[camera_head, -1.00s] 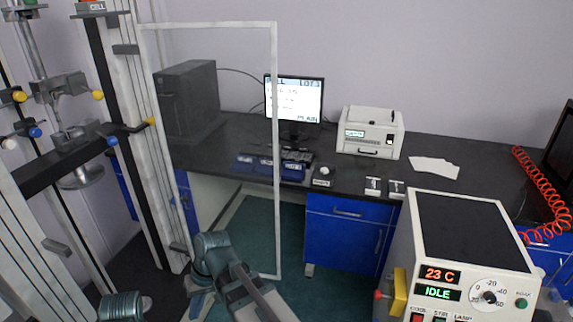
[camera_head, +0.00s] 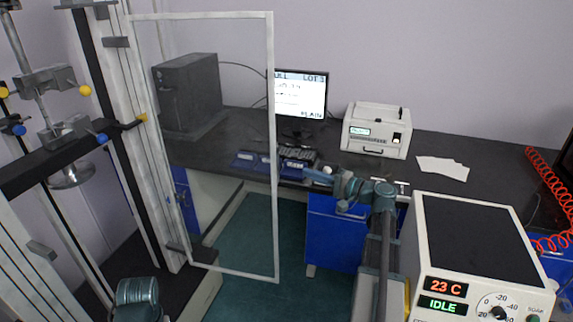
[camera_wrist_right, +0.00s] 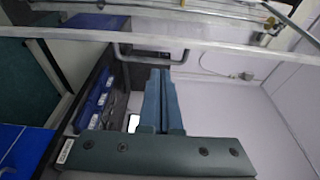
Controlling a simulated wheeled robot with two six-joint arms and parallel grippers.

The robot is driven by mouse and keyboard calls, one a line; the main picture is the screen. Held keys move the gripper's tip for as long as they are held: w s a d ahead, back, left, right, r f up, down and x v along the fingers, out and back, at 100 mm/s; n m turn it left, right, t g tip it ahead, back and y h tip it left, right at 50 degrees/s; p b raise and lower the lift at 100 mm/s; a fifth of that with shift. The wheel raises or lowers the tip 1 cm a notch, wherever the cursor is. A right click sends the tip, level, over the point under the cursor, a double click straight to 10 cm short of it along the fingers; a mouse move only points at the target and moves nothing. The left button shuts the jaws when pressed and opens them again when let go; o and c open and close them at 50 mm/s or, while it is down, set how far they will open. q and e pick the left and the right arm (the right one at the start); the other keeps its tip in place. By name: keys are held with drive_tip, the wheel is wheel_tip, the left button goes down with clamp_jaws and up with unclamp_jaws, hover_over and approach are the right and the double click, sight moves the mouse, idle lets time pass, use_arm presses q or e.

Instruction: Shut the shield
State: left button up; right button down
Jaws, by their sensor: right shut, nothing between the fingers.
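The shield (camera_head: 274,120) is a clear panel in a pale frame, standing open from the upright of the test machine (camera_head: 125,130) at left. Its frame crosses the wrist view (camera_wrist_right: 230,46) as a pale bar, with a dark U-shaped handle (camera_wrist_right: 150,58) on it. My right gripper (camera_head: 314,174) is to the right of the shield's free edge, pointing left toward it. In the wrist view its fingers (camera_wrist_right: 160,75) are shut and empty, close to the handle in the picture; contact cannot be told. My left gripper is not in view.
Behind stands a dark bench (camera_head: 450,190) with a monitor (camera_head: 300,98), a white instrument (camera_head: 375,130), papers (camera_head: 443,168) and blue trays (camera_head: 253,160). A chiller-like box (camera_head: 475,240) reading 23 C is at front right. Open green floor (camera_head: 255,235) lies below the shield.

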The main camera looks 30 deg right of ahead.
drive_tip(key=x, duration=1)
drive_tip(key=shift+a, duration=0.1)
